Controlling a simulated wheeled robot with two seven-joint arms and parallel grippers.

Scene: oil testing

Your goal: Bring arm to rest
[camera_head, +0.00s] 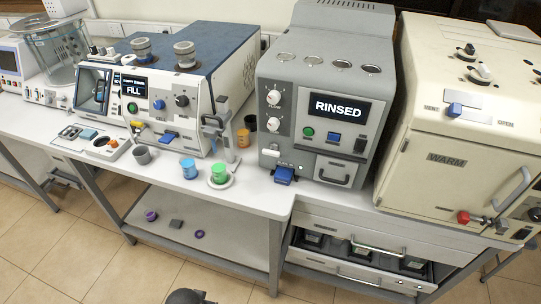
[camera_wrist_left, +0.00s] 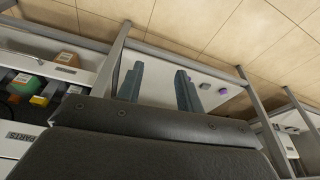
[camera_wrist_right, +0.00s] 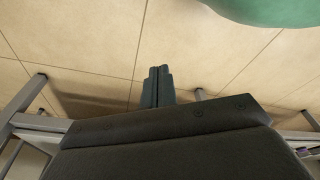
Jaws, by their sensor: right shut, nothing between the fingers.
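My left gripper (camera_wrist_left: 160,84) shows in the left wrist view with its two fingers apart and nothing between them. Beyond the fingers are the bench's white lower shelf and the tiled floor. My right gripper (camera_wrist_right: 157,84) shows in the right wrist view with its fingers together and empty, over the tiled floor (camera_wrist_right: 80,50). Neither gripper's fingers can be made out in the head view. A dark rounded shape at the bottom edge there is cut off.
The bench carries a machine reading FILL (camera_head: 165,90), a grey machine reading RINSED (camera_head: 325,85) and a cream WARM cabinet (camera_head: 450,130). Blue (camera_head: 189,168) and green (camera_head: 219,173) cups stand near the front edge. An open drawer (camera_head: 350,263) sticks out below. A large green surface, unidentified, fills the right wrist view's top right.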

